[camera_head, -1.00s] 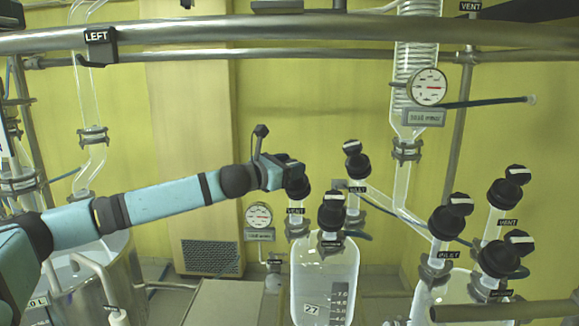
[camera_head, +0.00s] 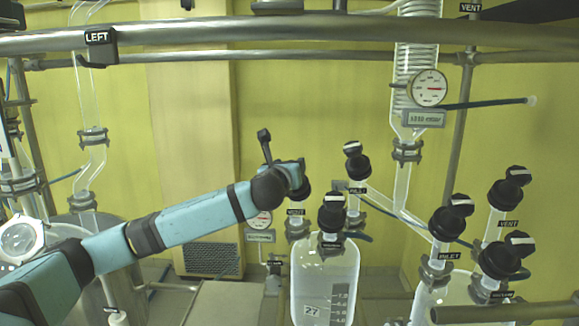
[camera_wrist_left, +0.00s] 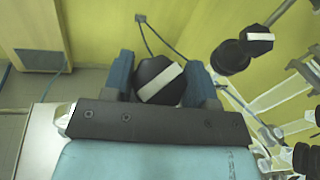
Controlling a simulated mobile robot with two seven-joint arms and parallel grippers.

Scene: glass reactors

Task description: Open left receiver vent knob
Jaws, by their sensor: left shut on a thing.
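The left receiver is a clear glass vessel (camera_head: 325,278) with a graduated scale, low in the middle of the head view. Its black vent knob (camera_head: 304,190) tops the glass neck above the VENT label (camera_head: 296,212). My left gripper (camera_head: 297,176) is at this knob and partly hides it. In the left wrist view the knob (camera_wrist_left: 157,80) with a slanted white bar sits between the two fingers of my left gripper (camera_wrist_left: 161,82), which are shut on it. My right gripper is in neither view.
Two more black knobs stand close by, at the receiver's top (camera_head: 332,212) and on the INLET neck (camera_head: 355,165). Several similar knobs (camera_head: 447,222) crowd the right. A thick metal rail (camera_head: 250,32) crosses above the arm. The yellow wall is behind.

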